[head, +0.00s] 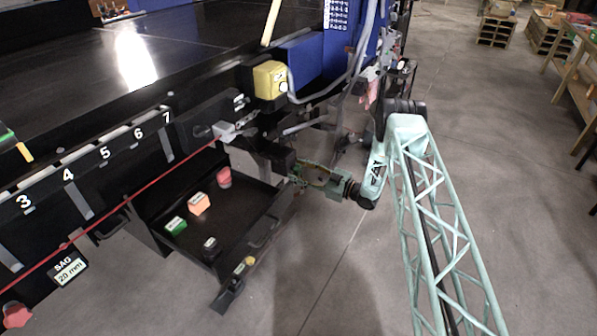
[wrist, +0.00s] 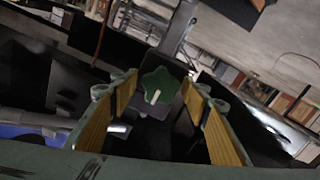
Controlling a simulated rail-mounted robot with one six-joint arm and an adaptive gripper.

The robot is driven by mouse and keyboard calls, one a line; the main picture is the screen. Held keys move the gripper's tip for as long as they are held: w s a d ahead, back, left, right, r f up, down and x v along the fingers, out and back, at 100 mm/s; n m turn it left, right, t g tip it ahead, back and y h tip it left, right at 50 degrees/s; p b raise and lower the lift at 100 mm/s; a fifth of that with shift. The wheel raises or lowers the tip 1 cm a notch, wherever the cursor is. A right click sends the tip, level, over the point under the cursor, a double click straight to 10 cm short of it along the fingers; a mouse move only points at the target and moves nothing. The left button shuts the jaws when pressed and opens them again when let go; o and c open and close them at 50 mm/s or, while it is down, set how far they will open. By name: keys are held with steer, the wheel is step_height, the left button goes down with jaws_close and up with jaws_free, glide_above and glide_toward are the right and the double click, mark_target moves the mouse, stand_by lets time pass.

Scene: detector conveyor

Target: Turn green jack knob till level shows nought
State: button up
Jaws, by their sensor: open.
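The green star-shaped knob (wrist: 158,84) with a short white mark shows in the wrist view, on a dark mount. My gripper (wrist: 160,92) is open, its two yellow-padded fingers to the left and right of the knob. The knob lies ahead, in line with the gap, and no finger is seen touching it. In the head view my gripper (head: 308,174) is beside the conveyor frame, at the right of the black tray. The knob cannot be made out there. I cannot read a level in either view.
A black tray (head: 187,262) holds green, orange, red and black items below the conveyor. A yellow box (head: 268,80) with a grey cable sits above my gripper. A red knob (head: 16,314) and a "SAG 20 mm" label (head: 70,271) are at left.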

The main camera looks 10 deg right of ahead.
steer(key=c, duration=0.9)
steer(key=shift+m, duration=0.4)
